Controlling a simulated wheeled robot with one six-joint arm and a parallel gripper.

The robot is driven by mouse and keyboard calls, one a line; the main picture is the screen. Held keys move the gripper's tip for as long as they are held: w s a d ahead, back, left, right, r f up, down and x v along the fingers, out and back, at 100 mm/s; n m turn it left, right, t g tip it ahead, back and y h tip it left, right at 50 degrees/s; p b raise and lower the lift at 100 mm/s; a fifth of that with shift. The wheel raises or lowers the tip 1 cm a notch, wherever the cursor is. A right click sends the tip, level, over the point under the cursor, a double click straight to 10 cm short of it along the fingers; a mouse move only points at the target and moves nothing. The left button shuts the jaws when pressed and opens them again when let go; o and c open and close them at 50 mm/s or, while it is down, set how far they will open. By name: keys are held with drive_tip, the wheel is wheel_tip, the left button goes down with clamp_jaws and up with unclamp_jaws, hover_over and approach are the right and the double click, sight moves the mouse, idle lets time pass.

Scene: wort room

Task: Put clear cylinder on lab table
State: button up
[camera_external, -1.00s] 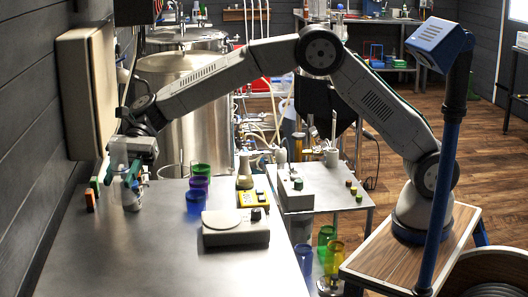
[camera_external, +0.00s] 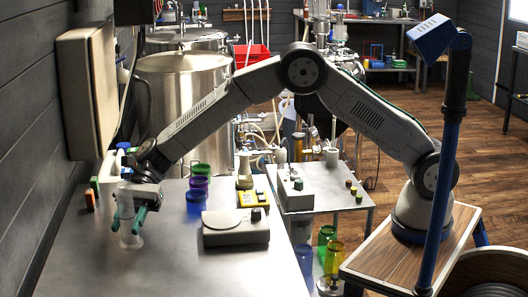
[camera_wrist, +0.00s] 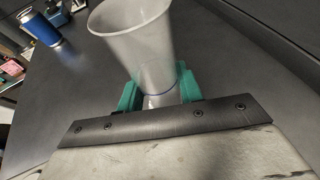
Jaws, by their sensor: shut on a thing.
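The clear cylinder (camera_external: 130,238) is low over or on the metal lab table (camera_external: 165,270), at its left part; I cannot tell whether its base touches. My gripper (camera_external: 130,218) has its green fingers on either side of it and is shut on it. In the wrist view the clear cylinder (camera_wrist: 135,35) shows its wide open mouth at the top, with the green fingers (camera_wrist: 155,92) around its narrower part and a thin blue line near them. The cylinder's far end is hidden by the gripper.
Green, purple and blue cups (camera_external: 197,185) stand right of my gripper, near a grey scale (camera_external: 235,230) and a yellow device (camera_external: 252,199). Small orange and green blocks (camera_external: 90,200) lie near the left wall. The front of the table is clear.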

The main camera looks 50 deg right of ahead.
drive_tip(key=shift+f, duration=1.2)
drive_tip(key=shift+f, duration=0.2)
drive_tip(key=o, duration=1)
drive_tip(key=shift+r, duration=0.15)
